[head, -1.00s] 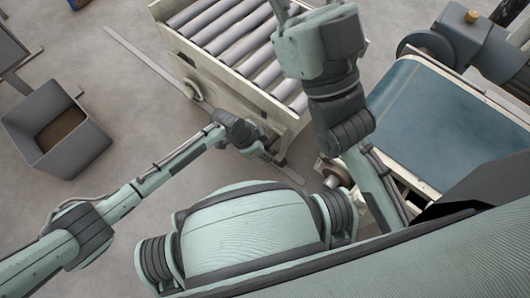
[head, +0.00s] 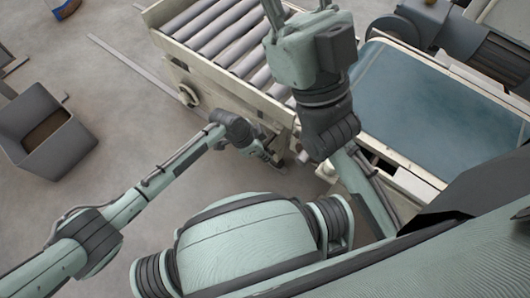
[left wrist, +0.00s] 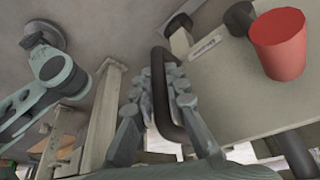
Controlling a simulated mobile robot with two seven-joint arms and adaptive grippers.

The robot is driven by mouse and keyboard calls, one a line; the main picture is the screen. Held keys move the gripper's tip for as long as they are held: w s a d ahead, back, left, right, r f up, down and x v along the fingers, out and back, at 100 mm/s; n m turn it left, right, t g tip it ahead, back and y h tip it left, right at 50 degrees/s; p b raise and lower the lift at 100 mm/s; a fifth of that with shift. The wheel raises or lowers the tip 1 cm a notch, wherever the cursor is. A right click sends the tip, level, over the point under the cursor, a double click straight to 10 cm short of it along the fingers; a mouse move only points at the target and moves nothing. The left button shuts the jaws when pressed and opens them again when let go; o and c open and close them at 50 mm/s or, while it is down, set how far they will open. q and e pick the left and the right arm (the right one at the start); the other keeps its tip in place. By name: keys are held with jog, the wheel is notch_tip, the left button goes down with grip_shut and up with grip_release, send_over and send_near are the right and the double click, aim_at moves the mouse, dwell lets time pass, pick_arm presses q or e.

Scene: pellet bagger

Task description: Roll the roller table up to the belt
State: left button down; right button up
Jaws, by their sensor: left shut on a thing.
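The roller table (head: 208,70), a cream frame with grey rollers, stands at the top centre of the head view. The blue-green belt (head: 430,100) on its cream frame is to its right. My right arm covers most of the edge between them, so I cannot tell whether they touch. My left gripper (head: 268,154) is at the table's near end. In the left wrist view its fingers (left wrist: 165,95) are shut around a black handle (left wrist: 163,68) on the cream panel. My right gripper (head: 295,12) is over the rollers, cut by the top edge; its opening is unclear.
A grey bin (head: 55,150) stands on the floor at left. A pale strip (head: 125,62) lies along the floor left of the table. A red cup-shaped part (left wrist: 279,43) shows beside the handle. Machinery (head: 430,30) stands behind the belt. Floor between bin and table is clear.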

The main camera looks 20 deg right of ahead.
pick_arm(q)
jog(key=shift+s+d, duration=0.15)
jog(key=shift+s, duration=0.25)
jog(key=c, duration=1.6)
grip_release()
jog(key=shift+o, duration=0.3)
jog(key=shift+w, duration=0.1)
jog(key=v, duration=1.2)
